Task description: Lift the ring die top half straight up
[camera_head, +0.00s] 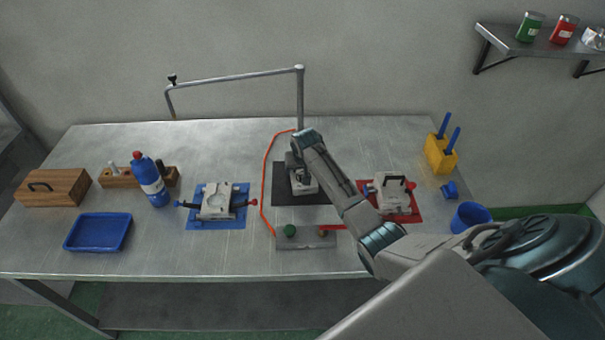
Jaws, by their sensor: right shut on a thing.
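My right gripper (298,173) points down over the black mat (287,197) in the middle of the table. It is shut on the light grey block, which I take to be the ring die top half (306,185). My wrist and forearm hide part of the block, and I cannot tell whether a gap shows beneath it. Another grey die (216,201) lies on a blue mat (232,222) to the left. A third grey die (390,194) with a dark handle sits on a red mat (404,217) to the right. My left gripper is not in view.
A metal post with a bar (300,100) and an orange hose (264,185) stand close to my right gripper. A grey plate with a green knob (290,231) lies in front. A blue bottle (150,182), blue tray (98,232), yellow holder (440,154) and blue cup (470,216) stand farther out.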

